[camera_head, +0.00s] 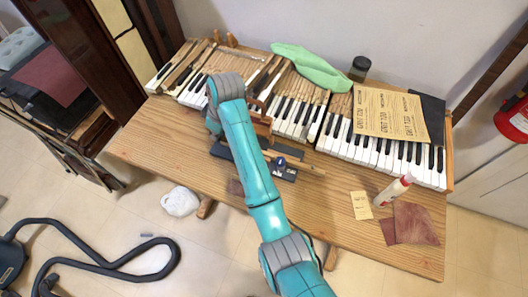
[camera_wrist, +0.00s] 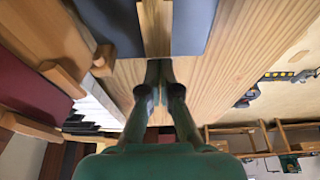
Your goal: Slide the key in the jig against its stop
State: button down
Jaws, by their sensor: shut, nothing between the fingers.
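The jig (camera_head: 222,152) is a dark blue-grey fixture on the wooden table, partly covered by my arm. In the wrist view its two dark blocks (camera_wrist: 196,24) stand either side of a channel. A pale wooden key (camera_wrist: 155,32) lies in that channel and sticks out to the right in the head view (camera_head: 308,169). My gripper (camera_wrist: 160,70) is shut and empty, its fingertips together just short of the key's near end. I cannot tell whether they touch it. My arm hides the gripper in the head view. I cannot make out the stop.
The piano keyboard (camera_head: 372,152) runs along the back of the table, close behind the jig. A glue bottle (camera_head: 394,190), a yellow card (camera_head: 361,205) and brown leather pieces (camera_head: 415,222) lie at the right.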

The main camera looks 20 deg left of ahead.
notch_tip(320, 180, up, 7)
dwell(1.0)
dwell(0.5)
